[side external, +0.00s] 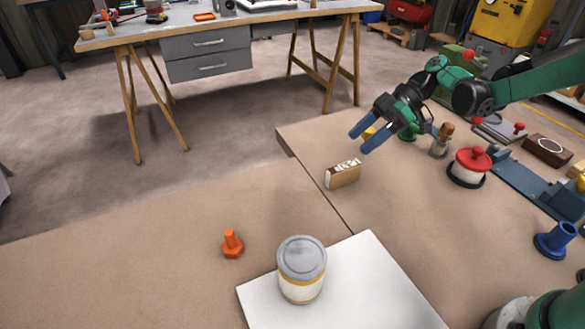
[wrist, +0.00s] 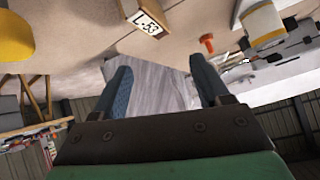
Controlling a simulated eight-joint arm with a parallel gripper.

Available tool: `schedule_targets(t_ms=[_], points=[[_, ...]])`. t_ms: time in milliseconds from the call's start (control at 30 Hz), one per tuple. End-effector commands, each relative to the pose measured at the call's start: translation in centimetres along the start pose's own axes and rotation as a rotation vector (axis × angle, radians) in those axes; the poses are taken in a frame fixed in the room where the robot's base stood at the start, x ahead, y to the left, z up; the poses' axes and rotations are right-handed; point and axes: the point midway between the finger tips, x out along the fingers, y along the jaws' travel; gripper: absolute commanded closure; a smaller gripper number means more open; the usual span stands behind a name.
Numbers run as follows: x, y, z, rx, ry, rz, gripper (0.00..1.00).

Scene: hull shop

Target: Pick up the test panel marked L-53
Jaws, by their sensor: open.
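The test panel (side external: 343,176) is a small tan block standing on the brown bench near a seam in its top, with a white label along its upper face. In the wrist view the panel (wrist: 141,14) shows at the top edge, partly cut off, and its label reads L-53. My gripper (side external: 362,140) is open and empty, above and just behind the panel in the side view, not touching it. In the wrist view the gripper (wrist: 160,66) has its two blue fingers apart, with the panel beyond them and nothing between them.
An orange bolt (side external: 232,243) and a tin can (side external: 301,268) on a white board (side external: 385,290) stand nearer the camera. A red-topped round item (side external: 470,167) and a corked bottle (side external: 442,139) stand right of the gripper. Bench left of the panel is clear.

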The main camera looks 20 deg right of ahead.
Motion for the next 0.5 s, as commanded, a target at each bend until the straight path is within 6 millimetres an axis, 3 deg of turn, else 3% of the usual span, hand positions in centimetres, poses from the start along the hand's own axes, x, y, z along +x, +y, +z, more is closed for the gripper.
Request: schedule_targets(t_ms=[233,500], points=[[1.6,1.4,3.2,-0.277,0.167,-0.103,0.31],[3.6,1.1,3.4,-0.339,0.202,-0.121,0.31]])
